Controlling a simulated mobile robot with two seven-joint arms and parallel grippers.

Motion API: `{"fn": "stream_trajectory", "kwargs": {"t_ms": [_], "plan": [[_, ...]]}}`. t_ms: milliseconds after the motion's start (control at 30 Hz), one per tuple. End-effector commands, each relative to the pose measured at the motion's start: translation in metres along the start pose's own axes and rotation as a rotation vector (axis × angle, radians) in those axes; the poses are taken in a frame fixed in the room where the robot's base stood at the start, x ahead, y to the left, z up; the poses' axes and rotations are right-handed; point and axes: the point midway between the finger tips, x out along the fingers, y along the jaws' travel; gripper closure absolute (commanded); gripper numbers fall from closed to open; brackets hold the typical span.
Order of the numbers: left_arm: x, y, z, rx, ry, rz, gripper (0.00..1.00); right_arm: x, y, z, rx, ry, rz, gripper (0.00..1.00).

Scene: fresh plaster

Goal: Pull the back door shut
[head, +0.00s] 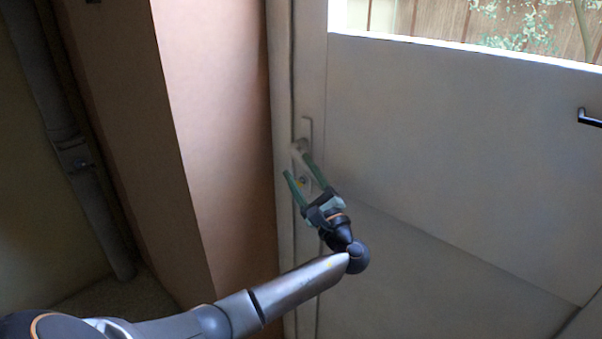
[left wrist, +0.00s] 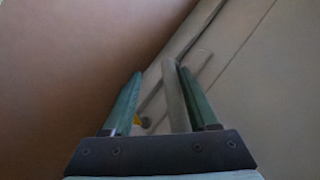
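The back door (head: 450,140) is a pale grey panelled leaf with a window at its top, filling the right of the head view. Its handle (head: 299,147) sits on a narrow upright plate near the left edge. My left gripper (head: 297,164) is open at the handle, in front of the plate. In the left wrist view, the grey lever (left wrist: 175,95) lies between the two green fingers (left wrist: 160,75), close to the right finger and apart from the left one. I cannot tell whether the door stands ajar. My right gripper is not in view.
A pinkish-brown wall (head: 215,130) stands left of the door frame. A grey vertical pipe (head: 95,200) runs at the far left. A dark handle (head: 590,118) shows at the right edge. A wooden fence and foliage show through the window.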

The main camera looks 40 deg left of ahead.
Motion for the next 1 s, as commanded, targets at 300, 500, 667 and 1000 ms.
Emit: {"fn": "stream_trajectory", "kwargs": {"t_ms": [300,500,667,1000], "plan": [[-0.042,0.002,-0.003,0.003,0.009,0.002,0.45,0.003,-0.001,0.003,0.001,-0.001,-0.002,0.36],[-0.086,0.002,-0.002,0.003,0.007,0.001,0.45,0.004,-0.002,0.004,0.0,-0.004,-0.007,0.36],[-0.112,0.001,-0.001,0.002,0.005,0.001,0.45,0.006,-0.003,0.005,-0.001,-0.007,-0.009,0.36],[-0.126,0.001,0.001,0.001,0.0,0.001,0.45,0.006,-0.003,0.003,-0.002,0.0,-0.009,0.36]]}}
